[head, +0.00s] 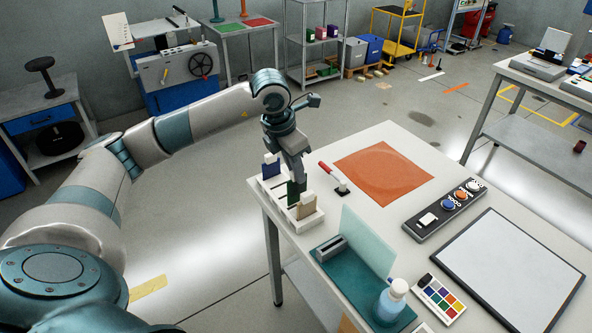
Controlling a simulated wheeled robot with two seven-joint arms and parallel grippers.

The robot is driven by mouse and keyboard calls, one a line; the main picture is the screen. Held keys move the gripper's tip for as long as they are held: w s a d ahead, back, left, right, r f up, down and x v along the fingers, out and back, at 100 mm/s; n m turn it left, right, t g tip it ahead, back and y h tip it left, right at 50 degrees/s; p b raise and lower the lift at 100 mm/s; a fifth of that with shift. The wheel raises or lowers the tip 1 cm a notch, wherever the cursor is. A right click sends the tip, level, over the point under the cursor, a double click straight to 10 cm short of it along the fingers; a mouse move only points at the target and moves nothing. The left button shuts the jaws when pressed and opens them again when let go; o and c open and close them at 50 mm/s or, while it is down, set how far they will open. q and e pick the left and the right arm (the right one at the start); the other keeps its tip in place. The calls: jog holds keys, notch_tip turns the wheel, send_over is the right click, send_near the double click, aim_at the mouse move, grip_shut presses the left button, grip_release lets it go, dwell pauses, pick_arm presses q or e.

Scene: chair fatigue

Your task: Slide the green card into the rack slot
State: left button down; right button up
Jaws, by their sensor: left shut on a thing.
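The white slotted rack (311,221) stands at the left edge of the table. A blue card (270,168) is upright at its far end and a tan card (306,207) at its near end. The dark green card (293,193) is between them, upright, over the rack's middle. My left gripper (296,180) points down over the rack and is shut on the green card. The gripper hides part of the card, and I cannot tell whether its lower edge is inside a slot. My right gripper is out of view.
Nearer are a clear upright panel (366,240) on a teal base, a bottle (391,300), a button box (445,211) and a framed white board (510,270).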

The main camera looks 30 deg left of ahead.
pick_arm(q)
jog(key=shift+b, duration=0.3)
dwell(0.5)
dwell(0.3)
jog(key=shift+f, duration=0.25)
jog(key=shift+f+b, duration=0.1)
jog(key=shift+b, duration=0.2)
